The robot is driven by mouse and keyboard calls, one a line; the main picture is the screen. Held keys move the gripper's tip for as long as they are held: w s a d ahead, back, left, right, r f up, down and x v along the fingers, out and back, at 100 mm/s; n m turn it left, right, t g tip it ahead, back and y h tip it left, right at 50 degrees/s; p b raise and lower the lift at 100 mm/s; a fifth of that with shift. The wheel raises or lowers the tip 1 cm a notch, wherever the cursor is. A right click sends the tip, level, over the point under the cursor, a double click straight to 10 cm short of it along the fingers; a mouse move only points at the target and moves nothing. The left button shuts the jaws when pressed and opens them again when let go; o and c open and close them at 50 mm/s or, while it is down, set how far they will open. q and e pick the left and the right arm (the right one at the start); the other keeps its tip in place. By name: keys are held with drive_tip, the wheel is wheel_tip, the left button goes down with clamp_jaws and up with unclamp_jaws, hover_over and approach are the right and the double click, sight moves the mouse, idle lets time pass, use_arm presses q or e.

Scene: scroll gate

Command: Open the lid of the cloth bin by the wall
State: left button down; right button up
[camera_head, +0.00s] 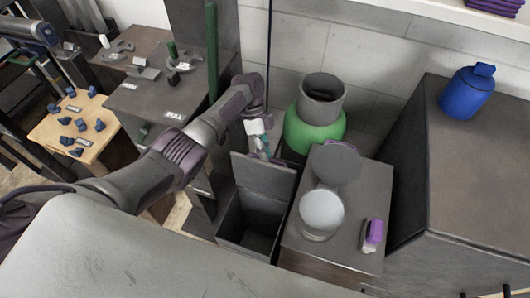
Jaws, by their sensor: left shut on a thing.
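The cloth bin (228,222) is a dark grey square box, low in the middle of the head view, with its dark inside showing. Its flat grey lid (262,181) stands raised at the bin's far side, tilted up from the opening. My left gripper (263,151) comes in from the left and is shut at the lid's upper edge. The lid's edge between the fingertips is too small to see clearly. My right gripper is not in view.
A cabinet right of the bin bears a pale round container (321,210) with a raised round lid and a purple-and-white item (373,235). A green cylinder (313,133) stands behind. A blue bottle (467,92) stands on the right cabinet.

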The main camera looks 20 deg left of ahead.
use_arm(q)
drive_tip(key=shift+s+f, duration=0.45)
drive_tip(key=shift+f, duration=0.05)
drive_tip(key=c, duration=1.5)
unclamp_jaws()
drive_tip(key=o, duration=0.3)
drive_tip(key=shift+w, duration=0.2)
drive_tip(key=shift+r, duration=0.15)
drive_tip(key=shift+w+r, duration=0.1)
drive_tip(key=shift+r, duration=0.2)
wheel_tip(320, 180, up, 8)
drive_tip(key=shift+a+r, duration=0.1)
drive_tip(key=shift+r, duration=0.55)
